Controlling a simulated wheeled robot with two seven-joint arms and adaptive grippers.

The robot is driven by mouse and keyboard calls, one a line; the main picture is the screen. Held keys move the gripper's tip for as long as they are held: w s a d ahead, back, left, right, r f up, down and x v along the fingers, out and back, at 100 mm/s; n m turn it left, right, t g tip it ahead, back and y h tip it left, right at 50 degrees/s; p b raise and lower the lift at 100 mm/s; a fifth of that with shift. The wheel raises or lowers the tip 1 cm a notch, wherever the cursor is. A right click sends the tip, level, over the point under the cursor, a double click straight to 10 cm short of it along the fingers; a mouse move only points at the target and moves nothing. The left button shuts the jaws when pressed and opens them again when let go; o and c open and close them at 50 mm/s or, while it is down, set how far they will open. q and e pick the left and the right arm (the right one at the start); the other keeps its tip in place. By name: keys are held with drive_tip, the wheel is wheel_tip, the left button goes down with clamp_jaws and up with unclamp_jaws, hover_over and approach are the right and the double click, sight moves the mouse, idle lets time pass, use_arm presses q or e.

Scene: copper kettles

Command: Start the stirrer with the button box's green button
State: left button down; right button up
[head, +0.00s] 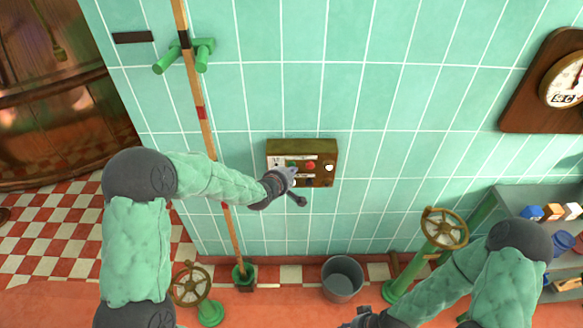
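The button box (326,148) is a brown-olive box fixed to the green tiled wall. Its light front panel carries a red button (310,165), a pale round knob (328,167) and a small green spot (291,163) left of the red button. My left gripper (292,178) is at the box's lower left front, just below the green spot, and covers part of the panel. I cannot tell whether it touches the box or whether its fingers are open. My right gripper (358,318) is low at the bottom edge, partly cut off, well below the box.
A wooden pole (201,110) stands against the wall left of the box, behind my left arm. A grey bucket (342,280) and valve handwheels (444,228) stand below. A shelf (520,195) with small items and a wall gauge (563,80) are at right. The wall around the box is mostly clear.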

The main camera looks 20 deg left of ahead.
use_arm(q)
drive_tip(key=shift+s+d, duration=0.2)
drive_tip(key=shift+s, duration=0.6)
drive_tip(key=shift+s, duration=0.1)
drive_tip(key=s, duration=0.2)
drive_tip(key=s+d, duration=0.1)
drive_tip(key=s, duration=0.1)
drive_tip(key=shift+s+d+b, duration=0.2)
drive_tip(key=shift+s+b, duration=0.1)
idle(0.6)
